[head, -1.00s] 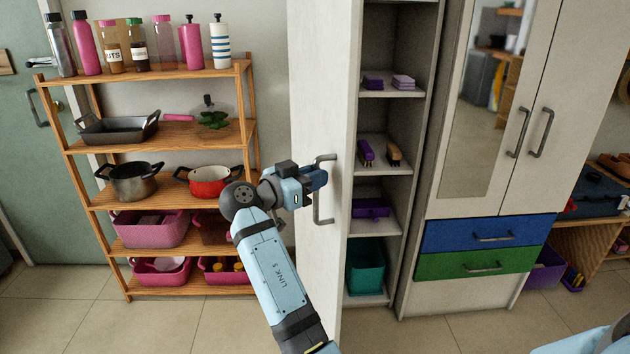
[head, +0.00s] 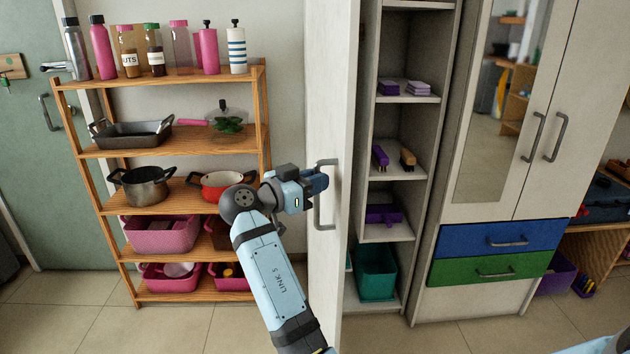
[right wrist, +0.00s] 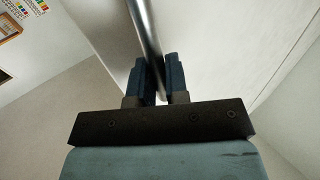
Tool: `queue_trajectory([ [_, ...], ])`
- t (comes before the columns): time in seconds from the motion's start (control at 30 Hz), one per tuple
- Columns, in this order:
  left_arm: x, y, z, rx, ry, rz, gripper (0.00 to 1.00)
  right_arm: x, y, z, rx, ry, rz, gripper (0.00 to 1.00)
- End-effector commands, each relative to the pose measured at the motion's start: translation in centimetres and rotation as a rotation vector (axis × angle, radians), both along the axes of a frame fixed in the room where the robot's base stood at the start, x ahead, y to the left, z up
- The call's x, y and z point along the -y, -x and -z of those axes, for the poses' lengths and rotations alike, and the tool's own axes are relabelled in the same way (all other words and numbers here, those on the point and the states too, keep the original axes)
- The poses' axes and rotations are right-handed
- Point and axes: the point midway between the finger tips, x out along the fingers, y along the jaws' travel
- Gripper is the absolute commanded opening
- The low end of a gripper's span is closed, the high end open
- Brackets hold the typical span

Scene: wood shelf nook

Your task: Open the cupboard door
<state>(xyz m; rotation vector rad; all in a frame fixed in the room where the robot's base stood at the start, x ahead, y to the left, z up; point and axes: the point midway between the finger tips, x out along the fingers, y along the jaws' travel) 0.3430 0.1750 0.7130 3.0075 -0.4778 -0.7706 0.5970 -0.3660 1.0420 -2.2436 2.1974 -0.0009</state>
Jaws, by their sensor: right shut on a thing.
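The tall white cupboard door (head: 328,80) stands swung well open, seen at a steep angle in the head view. Its metal bar handle (head: 319,213) is on the face turned left. My right gripper (head: 318,181) is shut on this handle near its upper part. In the right wrist view the two dark blue fingers (right wrist: 160,82) lie on either side of the bar (right wrist: 145,28). The open cupboard (head: 400,130) shows purple items, small brushes and a teal bin on its shelves. My left gripper is not in view.
A wooden rack (head: 175,75) with bottles, pots and pink bins stands left of the door, behind my right arm. A closed cabinet (head: 590,120) with blue and green drawers (head: 480,240) is at right. The tiled floor (head: 410,338) in front is clear.

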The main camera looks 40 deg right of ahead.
Motion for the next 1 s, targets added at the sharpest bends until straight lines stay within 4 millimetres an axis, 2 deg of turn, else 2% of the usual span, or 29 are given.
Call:
queue_trajectory([
  [0.1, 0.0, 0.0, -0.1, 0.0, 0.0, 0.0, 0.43, 0.1, -0.1, -0.5, 0.006, 0.007, -0.004, 0.0],
  [0.13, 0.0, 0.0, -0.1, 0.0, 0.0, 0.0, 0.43, 0.1, -0.1, -0.5, 0.006, 0.007, -0.004, 0.17],
  [0.23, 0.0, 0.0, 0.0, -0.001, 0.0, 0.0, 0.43, 0.1, -0.1, -0.4, 0.005, 0.006, -0.004, 0.39],
  [0.5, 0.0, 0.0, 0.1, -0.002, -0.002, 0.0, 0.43, 0.0, -0.1, -0.2, 0.002, 0.003, -0.002, 0.39],
  [0.63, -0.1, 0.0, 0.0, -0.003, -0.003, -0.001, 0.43, 0.0, -0.1, -1.1, 0.004, 0.002, -0.002, 0.39],
  [0.77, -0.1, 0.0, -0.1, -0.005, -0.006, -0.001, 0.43, 0.0, 0.0, -3.3, 0.007, 0.002, -0.002, 0.39],
  [1.0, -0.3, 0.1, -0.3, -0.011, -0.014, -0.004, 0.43, 0.1, -0.1, -9.2, 0.008, 0.002, -0.002, 0.39],
])
